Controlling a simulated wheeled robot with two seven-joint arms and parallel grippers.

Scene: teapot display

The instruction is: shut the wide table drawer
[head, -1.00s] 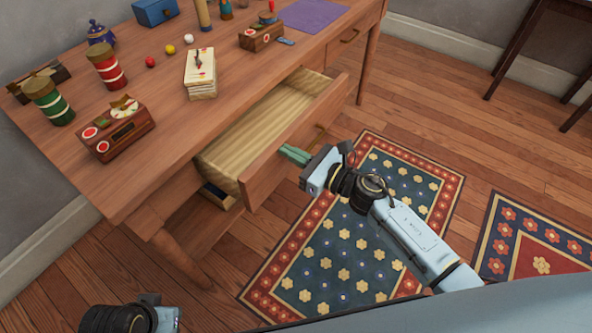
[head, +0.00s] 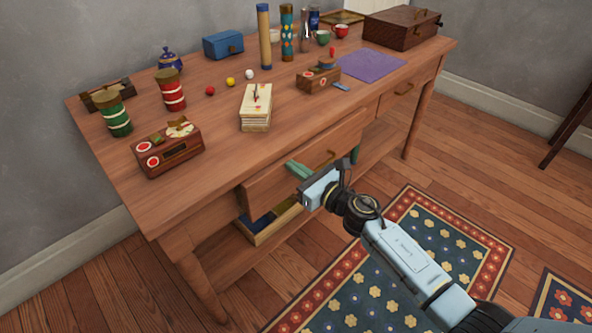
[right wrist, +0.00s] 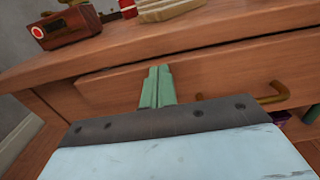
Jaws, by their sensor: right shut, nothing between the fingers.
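The wide drawer (head: 275,183) is in the front of the wooden table (head: 205,195). Its front looks flush or nearly flush with the table, and no drawer inside shows in the head view. It also fills the middle of the right wrist view (right wrist: 215,80), with a brass handle (right wrist: 272,94) at right. My right gripper (head: 296,169) is shut and empty. Its green fingers point at the drawer front, left of the handle, and seem to touch it; they also show in the right wrist view (right wrist: 157,88). My left gripper is out of view.
The tabletop holds a wooden box with red dials (head: 168,150), a stack of cards (head: 256,108), canisters, small balls and a purple cloth (head: 370,65). An open tray (head: 270,232) sits below the drawer. Patterned rugs (head: 455,235) lie on the floor at right.

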